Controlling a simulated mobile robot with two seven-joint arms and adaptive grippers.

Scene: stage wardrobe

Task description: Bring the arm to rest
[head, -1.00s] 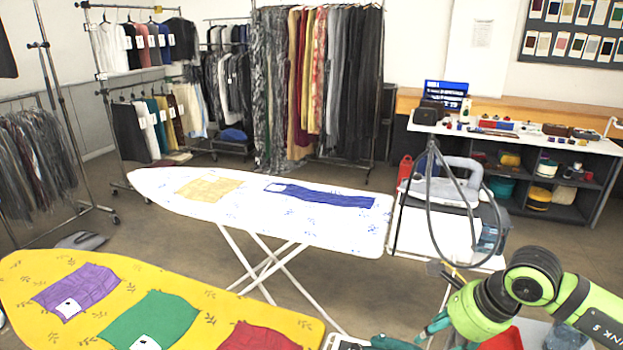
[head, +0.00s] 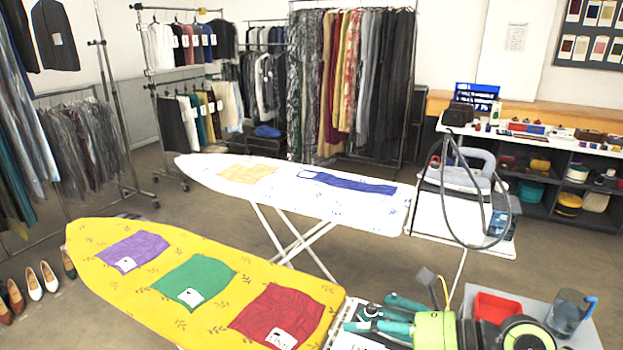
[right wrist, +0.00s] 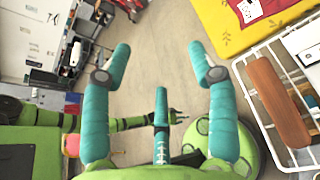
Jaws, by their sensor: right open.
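My right arm comes in at the bottom right of the head view, low beside the near end of the yellow ironing board (head: 215,318). Its gripper (head: 372,314) has teal fingers pointing left, near the board's white end rack. In the right wrist view the fingers (right wrist: 160,50) stand wide apart with only floor between them, so it is open and empty. My left gripper does not show in the head view. A green arm part crosses the left of the wrist view; I cannot tell which part it is.
Purple, green and red cloths lie on the yellow board. A white ironing board (head: 275,195) stands behind it. A grey cart with a red tray (head: 497,306) and a blue-handled jug (head: 567,312) is beside my right arm. The wire rack (right wrist: 292,95) is right of the gripper.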

